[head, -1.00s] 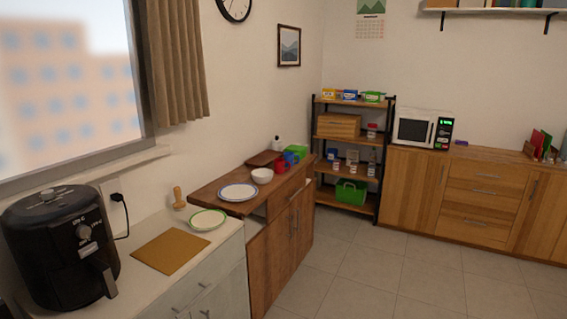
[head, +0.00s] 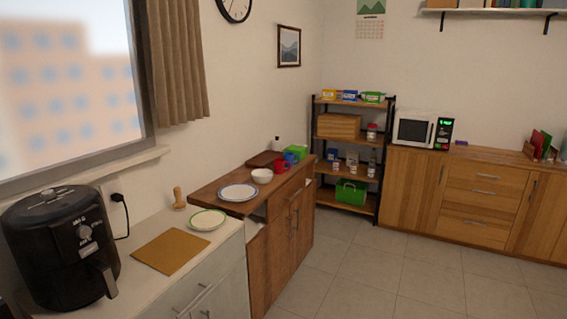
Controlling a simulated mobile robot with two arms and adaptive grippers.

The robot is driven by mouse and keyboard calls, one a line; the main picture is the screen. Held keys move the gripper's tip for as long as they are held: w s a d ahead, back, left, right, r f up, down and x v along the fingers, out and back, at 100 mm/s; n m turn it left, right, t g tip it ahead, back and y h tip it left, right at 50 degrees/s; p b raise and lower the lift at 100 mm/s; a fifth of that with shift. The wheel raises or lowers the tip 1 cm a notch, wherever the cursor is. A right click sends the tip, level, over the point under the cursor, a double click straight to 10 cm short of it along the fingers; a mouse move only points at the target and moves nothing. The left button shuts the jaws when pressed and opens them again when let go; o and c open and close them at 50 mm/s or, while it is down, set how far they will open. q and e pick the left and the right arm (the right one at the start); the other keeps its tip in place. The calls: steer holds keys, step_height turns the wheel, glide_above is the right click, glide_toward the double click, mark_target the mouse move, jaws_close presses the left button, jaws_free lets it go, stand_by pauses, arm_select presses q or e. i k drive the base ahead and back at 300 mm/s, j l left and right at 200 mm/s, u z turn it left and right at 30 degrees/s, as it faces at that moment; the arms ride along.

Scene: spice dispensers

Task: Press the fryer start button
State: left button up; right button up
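The black air fryer (head: 62,248) stands upright on the white counter at the lower left of the head view. A separate start button is too small to make out. Neither of my grippers is in view.
A brown board (head: 171,251), a green-rimmed plate (head: 207,220) and a wooden pestle-like item (head: 179,197) lie on the counter right of the fryer. A black cord runs to a wall socket (head: 116,197). The tiled floor (head: 370,270) is clear.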

mark_target(90, 249)
steer(key=u, duration=1.35)
